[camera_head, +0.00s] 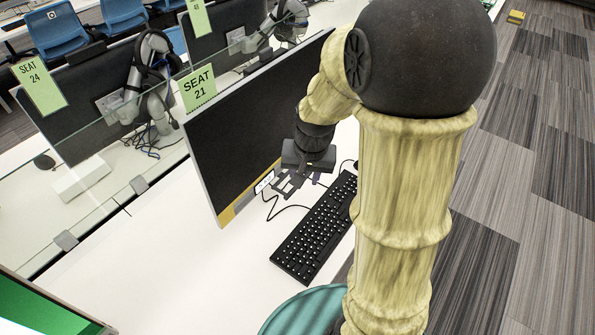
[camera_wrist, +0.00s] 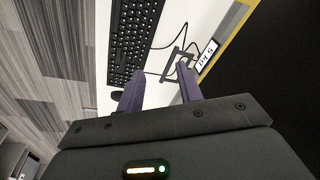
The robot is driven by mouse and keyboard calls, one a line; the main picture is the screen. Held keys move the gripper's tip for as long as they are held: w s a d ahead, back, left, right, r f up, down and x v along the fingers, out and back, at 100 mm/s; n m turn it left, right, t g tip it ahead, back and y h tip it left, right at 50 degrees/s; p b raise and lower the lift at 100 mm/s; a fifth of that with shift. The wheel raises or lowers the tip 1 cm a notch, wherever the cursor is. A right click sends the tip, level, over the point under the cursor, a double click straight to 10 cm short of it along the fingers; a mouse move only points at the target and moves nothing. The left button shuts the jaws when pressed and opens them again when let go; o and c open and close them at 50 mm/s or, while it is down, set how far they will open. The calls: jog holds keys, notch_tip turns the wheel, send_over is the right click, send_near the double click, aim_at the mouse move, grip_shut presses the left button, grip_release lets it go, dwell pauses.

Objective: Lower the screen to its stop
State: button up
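The screen (camera_head: 250,125) is a large dark panel with a pale frame and a yellow lower strip (camera_head: 227,214). It stands upright and turned at an angle on the white desk under the SEAT 21 sign. In the wrist view its dark face (camera_wrist: 285,85) fills the right side. A white "5 kg" tag (camera_wrist: 207,54) is at its lower edge. My gripper (camera_head: 287,184) is low in front of the screen, near the tag. A thin grey bracket-like piece (camera_wrist: 179,62) lies by the right fingertip.
A black keyboard (camera_head: 315,228) lies right of the screen, with a dark cable (camera_head: 286,209) between. The white desk (camera_head: 170,250) is bare left of the screen. A glass divider (camera_head: 90,150) runs behind it. A teal round seat (camera_head: 300,308) is at the front.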

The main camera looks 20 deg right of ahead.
jog(key=w+d+f+m+y, duration=0.1)
jog(key=w+d+m, duration=0.4)
jog(key=w, duration=0.6)
jog(key=shift+d+f+m, duration=0.2)
jog(key=shift+f+m, duration=0.2)
jog(key=shift+m, duration=0.3)
jog(key=x, duration=0.5)
jog(key=p+x, duration=0.1)
jog(key=x, duration=1.1)
jog(key=shift+s+a+f+p, duration=0.1)
jog(key=shift+s+f+p, duration=0.1)
jog(key=shift+f+p, duration=0.1)
grip_shut()
